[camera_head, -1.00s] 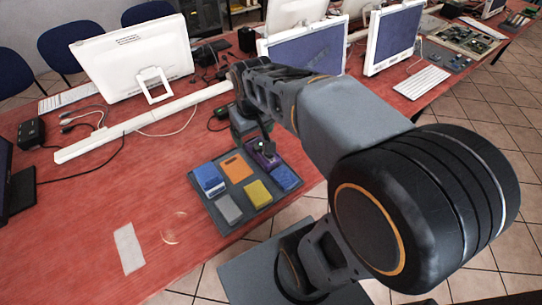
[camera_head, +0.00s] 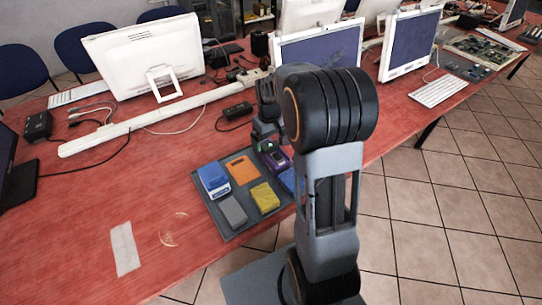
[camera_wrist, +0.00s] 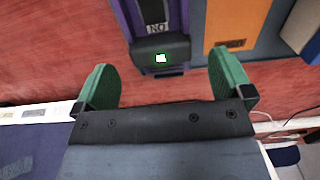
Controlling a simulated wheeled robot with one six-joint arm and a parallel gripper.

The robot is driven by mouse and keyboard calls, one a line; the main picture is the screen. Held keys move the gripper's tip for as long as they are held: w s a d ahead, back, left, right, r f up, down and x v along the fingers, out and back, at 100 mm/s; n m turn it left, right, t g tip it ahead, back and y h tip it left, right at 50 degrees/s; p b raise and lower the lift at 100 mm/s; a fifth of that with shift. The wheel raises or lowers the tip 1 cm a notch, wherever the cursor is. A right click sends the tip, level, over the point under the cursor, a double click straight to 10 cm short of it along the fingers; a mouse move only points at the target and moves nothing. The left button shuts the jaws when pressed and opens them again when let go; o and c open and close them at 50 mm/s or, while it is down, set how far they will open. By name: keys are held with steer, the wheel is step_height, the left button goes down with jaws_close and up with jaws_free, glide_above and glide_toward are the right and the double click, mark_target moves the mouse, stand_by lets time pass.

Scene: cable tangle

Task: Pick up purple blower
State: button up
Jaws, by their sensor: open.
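The purple blower (camera_head: 279,163) lies in the far right part of the grey tray, partly covered by my gripper in the head view. The wrist view shows its purple body (camera_wrist: 126,14) with a black part and a small lit green-white square, upside down to the camera. My gripper (camera_wrist: 162,72) is open. Its two green fingers stand left and right of the black end, with gaps on both sides, and nothing is between them firmly. In the head view my gripper (camera_head: 266,143) hangs just over the blower's far end.
The grey tray (camera_head: 209,208) also holds blue, orange, grey and yellow items. An orange item (camera_wrist: 233,22) lies close beside the blower. A white power strip (camera_head: 150,121), a black adapter (camera_head: 234,111) and cables lie behind.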

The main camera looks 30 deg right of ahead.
mark_target(270, 144)
steer(key=shift+f, duration=2.8)
steer(key=c, duration=1.2)
